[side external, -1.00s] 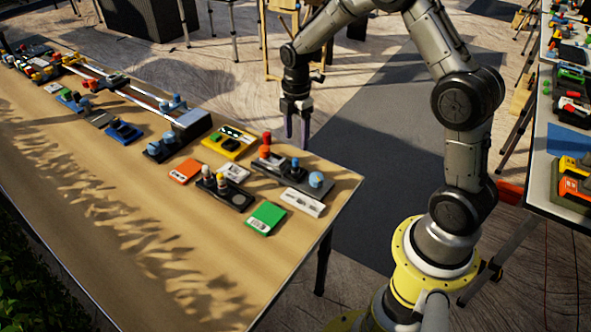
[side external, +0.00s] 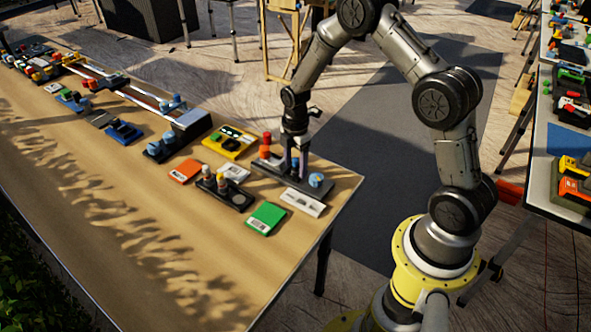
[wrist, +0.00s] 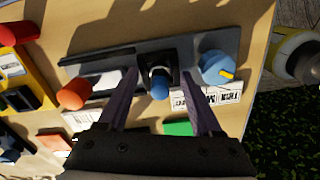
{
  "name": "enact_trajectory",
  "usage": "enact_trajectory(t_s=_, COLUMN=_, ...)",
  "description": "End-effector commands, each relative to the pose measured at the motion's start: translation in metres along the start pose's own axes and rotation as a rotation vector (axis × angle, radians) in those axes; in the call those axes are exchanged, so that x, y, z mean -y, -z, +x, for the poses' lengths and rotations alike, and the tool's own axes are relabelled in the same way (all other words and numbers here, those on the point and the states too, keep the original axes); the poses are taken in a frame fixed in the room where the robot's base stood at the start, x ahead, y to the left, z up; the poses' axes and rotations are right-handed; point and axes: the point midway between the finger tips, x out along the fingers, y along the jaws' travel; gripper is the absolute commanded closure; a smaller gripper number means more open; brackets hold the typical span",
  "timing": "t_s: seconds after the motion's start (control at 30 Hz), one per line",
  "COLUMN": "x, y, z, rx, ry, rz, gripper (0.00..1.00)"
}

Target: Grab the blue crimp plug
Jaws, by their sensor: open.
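The blue crimp plug (wrist: 159,84) stands on a dark grey tray (wrist: 215,45) between an orange knob (wrist: 75,93) and a light blue knob (wrist: 218,67). My gripper (wrist: 160,98) is open, with one finger on each side of the plug in the wrist view. I cannot tell whether either finger touches it. In the side external view, my gripper (side external: 296,172) points down over the tray (side external: 268,176), and its fingers hide most of the plug. The light blue knob (side external: 316,180) shows just right of the fingers.
The front left of the table is bare.

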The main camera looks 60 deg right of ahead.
Motion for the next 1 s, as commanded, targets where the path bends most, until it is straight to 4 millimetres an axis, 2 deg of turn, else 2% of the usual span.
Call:
enact_trajectory(t_s=0.1, x=-0.0001, y=-0.0001, z=-0.0004, rx=0.0, ry=0.0, rz=0.0, gripper=0.35)
enact_trajectory(t_s=0.47, x=-0.0001, y=-0.0001, z=-0.0007, rx=0.0, ry=0.0, rz=0.0, gripper=1.0)
enact_trajectory(t_s=1.0, x=-0.0008, y=-0.0001, z=-0.0067, rx=0.0, ry=-0.003, rz=0.0, gripper=1.0)
